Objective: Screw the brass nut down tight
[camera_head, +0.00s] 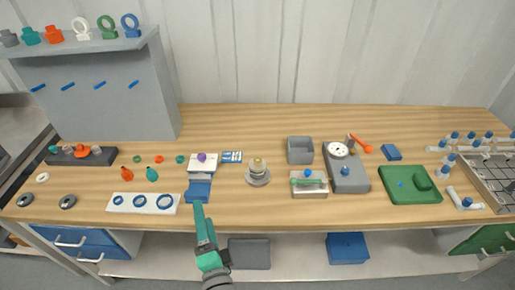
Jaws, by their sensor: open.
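A small brass-coloured top, which looks like the brass nut (258,162), sits on the round grey vessel (257,176) near the middle of the bench. Its thread and how far down it sits are too small to tell. My gripper (203,213) is teal and stands over the bench's front edge, left of and nearer than the vessel. It is open, apart from the nut, and nothing shows between its fingers.
A blue block (198,190) lies just beyond my gripper. A white block with a purple knob (202,157) stands left of the vessel. A grey open box (300,150) and a block with a green handle (309,184) stand to its right. Bare wood (240,205) lies in front.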

